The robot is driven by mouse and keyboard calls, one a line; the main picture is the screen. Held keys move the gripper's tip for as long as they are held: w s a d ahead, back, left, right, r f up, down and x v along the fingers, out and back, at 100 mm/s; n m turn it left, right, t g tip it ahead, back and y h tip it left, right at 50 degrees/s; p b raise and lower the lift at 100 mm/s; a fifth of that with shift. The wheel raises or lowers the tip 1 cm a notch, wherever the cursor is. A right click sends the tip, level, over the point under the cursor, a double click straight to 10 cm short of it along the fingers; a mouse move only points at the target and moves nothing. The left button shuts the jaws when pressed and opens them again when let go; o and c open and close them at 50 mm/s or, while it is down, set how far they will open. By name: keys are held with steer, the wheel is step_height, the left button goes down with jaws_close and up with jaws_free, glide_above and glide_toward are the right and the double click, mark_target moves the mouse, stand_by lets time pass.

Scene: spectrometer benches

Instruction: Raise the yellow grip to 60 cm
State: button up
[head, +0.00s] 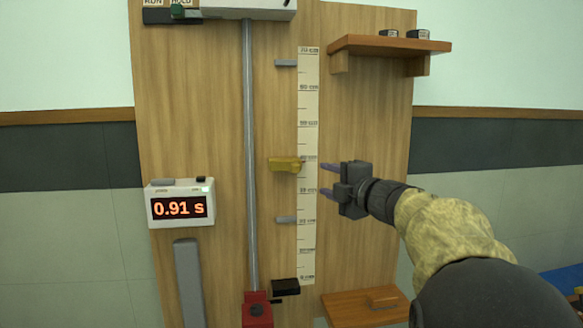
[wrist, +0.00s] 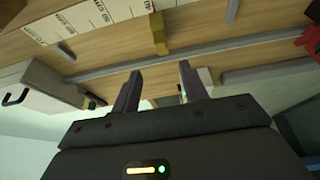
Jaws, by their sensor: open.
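The yellow grip (head: 286,164) sits beside the left edge of the pale vertical scale (head: 308,205), around its middle height; the scale's numbers are too small to read surely. The grip also shows in the wrist view (wrist: 158,35), past my fingertips. My gripper (head: 330,179) is to the right of the grip in the head view, with a gap between them. Its two dark purple fingers (wrist: 158,78) are apart, with nothing between them. Grey tabs stand beside the scale above (head: 286,62) and below (head: 286,219) the grip.
A grey vertical rod (head: 249,130) runs left of the grip, down to a red block (head: 257,312). A timer (head: 179,203) reads 0.91 s. A wooden shelf (head: 388,45) juts out upper right, another (head: 350,306) lower right. A black block (head: 285,287) sits near the scale's foot.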

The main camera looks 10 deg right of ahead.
mark_target(289, 166)
steer(key=p+x, duration=0.4)
steer(key=x, duration=1.2)
steer(key=shift+c, duration=0.4)
jaws_close()
